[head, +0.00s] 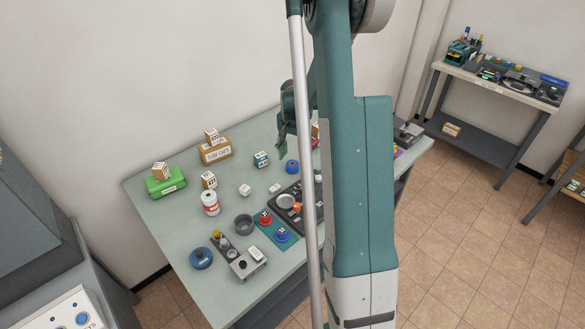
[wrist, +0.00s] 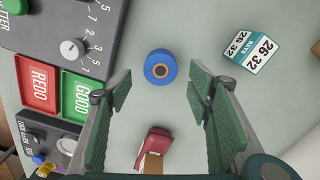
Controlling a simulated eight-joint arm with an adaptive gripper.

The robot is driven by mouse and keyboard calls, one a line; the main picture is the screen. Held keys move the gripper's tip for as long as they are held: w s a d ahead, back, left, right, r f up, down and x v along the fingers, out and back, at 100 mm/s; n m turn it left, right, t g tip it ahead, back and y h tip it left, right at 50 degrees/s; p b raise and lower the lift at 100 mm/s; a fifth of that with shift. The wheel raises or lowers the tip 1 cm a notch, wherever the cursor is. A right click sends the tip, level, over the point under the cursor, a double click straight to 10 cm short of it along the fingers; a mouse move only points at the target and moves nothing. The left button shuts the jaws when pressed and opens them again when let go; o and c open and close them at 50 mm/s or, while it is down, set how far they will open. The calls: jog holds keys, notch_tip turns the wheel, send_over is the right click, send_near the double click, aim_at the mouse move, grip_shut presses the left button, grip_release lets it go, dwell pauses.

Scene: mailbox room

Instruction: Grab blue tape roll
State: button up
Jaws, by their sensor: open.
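The blue tape roll (wrist: 161,67) lies flat on the table in the wrist view, its round hole facing up. In the head view the blue roll (head: 292,166) is on the table just left of my arm. My gripper (wrist: 158,88) is open and empty, with its two green fingers spread wide to either side. The roll lies beyond the fingertips, roughly centred between them, and is not touched. In the head view the gripper (head: 283,146) is above the table's far side, close to the roll; its fingers are partly hidden.
A teal "26 32" box (wrist: 247,50) lies right of the roll. A dark control panel (wrist: 60,40) with red and green plates is to the left. A dark red item (wrist: 154,141) lies between the fingers, nearer the wrist. The table surface (wrist: 205,35) around the roll is bare.

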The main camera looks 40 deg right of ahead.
aim_at(293, 163)
jog(key=shift+f+b, duration=0.4)
jog(key=shift+f, duration=2.2)
jog(key=c, duration=1)
